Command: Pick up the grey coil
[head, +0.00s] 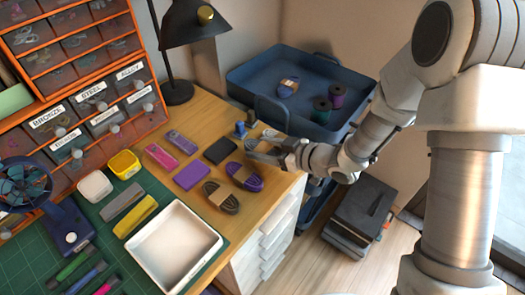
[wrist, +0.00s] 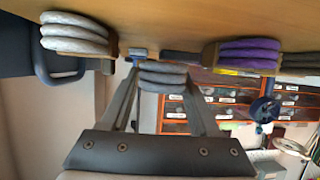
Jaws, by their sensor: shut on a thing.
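A grey coil (wrist: 162,76) sits between the two fingers of my gripper (wrist: 160,88) in the wrist view. The fingers are shut on it, one on each side. In the head view my gripper (head: 256,152) is over the far right part of the desk, and the held coil (head: 252,143) shows only as a small grey shape at the fingertips. A second, lighter grey coil with a brown band (wrist: 75,33) lies on the desk beside the gripper in the wrist view. I cannot tell whether the held coil touches the desk.
A purple coil (head: 244,177) and a dark brown coil (head: 221,197) lie nearby on the desk (head: 228,232). A black block (head: 220,151) and a small blue item (head: 240,129) are close. A blue tray (head: 251,76) with spools stands behind. A white tray (head: 217,243) is at the front.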

